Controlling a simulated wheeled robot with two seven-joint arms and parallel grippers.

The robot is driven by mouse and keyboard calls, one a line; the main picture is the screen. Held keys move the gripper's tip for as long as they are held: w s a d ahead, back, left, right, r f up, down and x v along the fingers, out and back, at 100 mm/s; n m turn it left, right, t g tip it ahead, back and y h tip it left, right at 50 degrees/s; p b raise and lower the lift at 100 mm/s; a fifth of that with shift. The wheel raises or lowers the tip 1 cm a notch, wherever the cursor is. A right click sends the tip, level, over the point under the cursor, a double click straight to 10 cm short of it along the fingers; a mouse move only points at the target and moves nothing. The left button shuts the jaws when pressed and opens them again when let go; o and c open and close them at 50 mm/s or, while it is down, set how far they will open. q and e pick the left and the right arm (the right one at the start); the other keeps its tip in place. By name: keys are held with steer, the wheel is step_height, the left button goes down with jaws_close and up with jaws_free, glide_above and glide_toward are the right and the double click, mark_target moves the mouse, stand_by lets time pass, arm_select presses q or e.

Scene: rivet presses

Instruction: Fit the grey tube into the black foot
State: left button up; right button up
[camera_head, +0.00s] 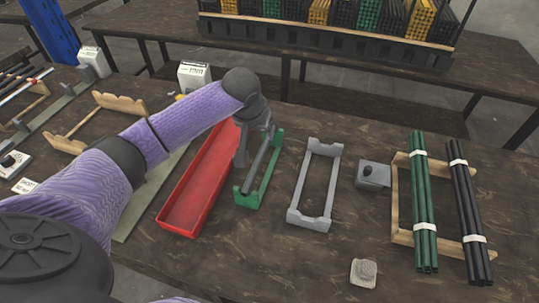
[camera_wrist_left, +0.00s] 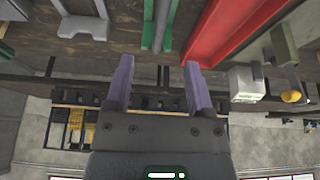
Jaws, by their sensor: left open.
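A dark grey tube (camera_head: 257,164) lies in a green cradle (camera_head: 248,200) right of the red tray; the tube (camera_wrist_left: 161,22) and cradle (camera_wrist_left: 148,25) also show at the top of the left wrist view. My left gripper (camera_head: 252,145) is over the far part of the cradle. In the left wrist view its fingers (camera_wrist_left: 157,72) are apart with nothing between them. I cannot clearly make out the black foot; a small black piece (camera_head: 8,161) sits on a pale plate at the far left. My right gripper is not in view.
A long red tray (camera_head: 186,214) stands left of the cradle. An empty grey cradle (camera_head: 309,220), a grey block (camera_head: 373,175) and a wooden rack (camera_head: 402,238) with green and black tube bundles stand to the right. A small grey piece (camera_head: 363,272) lies near the front.

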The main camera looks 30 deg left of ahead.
mark_target(263, 150)
arm_select(q)
steer(key=b+x, duration=0.1)
steer(key=x, duration=0.2)
steer(key=b+x, duration=0.2)
steer(key=x, duration=0.1)
steer(key=b+x, duration=0.2)
steer(key=x, duration=0.1)
steer(key=shift+s+a+f, duration=0.1)
steer(key=shift+s+f, duration=0.1)
steer(key=shift+f, duration=0.25)
steer(key=shift+w+f+b, duration=0.2)
steer(key=shift+f+b, duration=0.1)
steer(key=shift+b, duration=0.15)
steer(key=shift+r, duration=0.1)
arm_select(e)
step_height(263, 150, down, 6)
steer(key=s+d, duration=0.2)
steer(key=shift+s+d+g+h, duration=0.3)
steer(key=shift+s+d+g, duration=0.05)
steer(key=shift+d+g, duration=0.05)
arm_select(q)
steer(key=shift+c, duration=0.3)
jaws_close()
